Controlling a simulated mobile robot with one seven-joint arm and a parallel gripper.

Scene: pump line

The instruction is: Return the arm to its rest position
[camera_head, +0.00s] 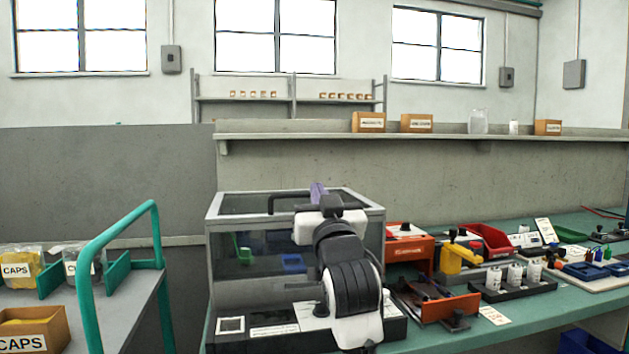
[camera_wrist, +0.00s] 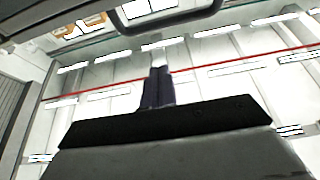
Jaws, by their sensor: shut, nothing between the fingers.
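My arm rises in front of the grey glass-walled cabinet in the head view. Its end is near the cabinet's top edge. My gripper (camera_wrist: 158,86) points up toward the ceiling in the wrist view, its dark fingers together with nothing between them. In the head view only a small purple-grey part of my gripper (camera_head: 318,192) shows above the wrist. The rest of it is hidden behind my own arm.
The glass-walled cabinet (camera_head: 222,262) stands close behind my arm. A trolley with a green rail (camera_head: 88,270) is at the left. The green bench (camera_head: 480,332) at the right holds an orange stand (camera_head: 412,248), a red bin (camera_head: 486,238) and a black rack of white bottles (camera_head: 514,290).

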